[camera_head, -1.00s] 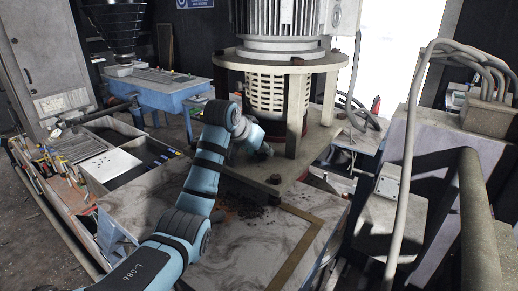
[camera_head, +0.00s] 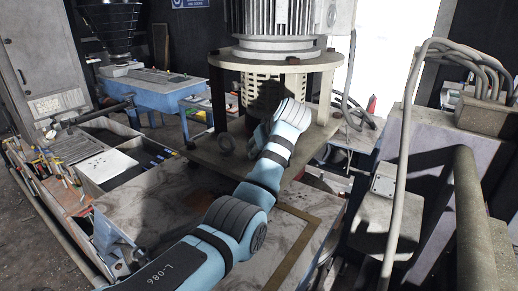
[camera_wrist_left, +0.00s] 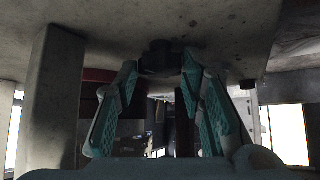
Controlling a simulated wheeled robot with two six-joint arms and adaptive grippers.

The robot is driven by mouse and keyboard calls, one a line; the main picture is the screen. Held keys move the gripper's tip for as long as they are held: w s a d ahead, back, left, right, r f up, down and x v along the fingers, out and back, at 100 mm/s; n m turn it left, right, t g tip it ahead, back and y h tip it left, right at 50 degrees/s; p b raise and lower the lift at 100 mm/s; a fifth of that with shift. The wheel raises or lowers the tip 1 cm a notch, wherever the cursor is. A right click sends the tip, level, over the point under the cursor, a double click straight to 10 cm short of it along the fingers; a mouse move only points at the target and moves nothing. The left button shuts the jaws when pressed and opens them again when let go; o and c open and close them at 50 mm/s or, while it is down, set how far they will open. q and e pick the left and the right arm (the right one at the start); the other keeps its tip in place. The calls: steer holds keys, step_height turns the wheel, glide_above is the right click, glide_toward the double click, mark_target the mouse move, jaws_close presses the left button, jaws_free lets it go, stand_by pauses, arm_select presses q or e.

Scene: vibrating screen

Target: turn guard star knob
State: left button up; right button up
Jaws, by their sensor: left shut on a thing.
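In the left wrist view my left gripper (camera_wrist_left: 160,66) has its two teal-padded fingers closed in on a dark knob (camera_wrist_left: 160,56) under a pale plate (camera_wrist_left: 225,30). The fingertips are at the knob's left and right sides; its exact shape is too dark to tell. In the head view my left arm reaches into the motor stand, and its wrist covers part of the slotted cream guard (camera_head: 256,88). The fingers and the knob are hidden or unclear there. My right gripper does not show.
The stand's round top plate (camera_head: 235,61) lies above my wrist, with posts around the guard. The lower plate (camera_head: 215,155) is beneath. Grey cables and a conduit (camera_head: 401,180) stand at the right. A blue table (camera_head: 165,97) is at the back left.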

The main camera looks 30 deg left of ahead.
arm_select(q)
steer(key=shift+w+d+r+n+g+y, duration=0.15)
steer(key=shift+n+g+y, duration=0.4)
steer(key=shift+n, duration=0.35)
steer(key=o, duration=0.9)
steer(key=v, duration=1.2)
steer(key=shift+w, duration=0.1)
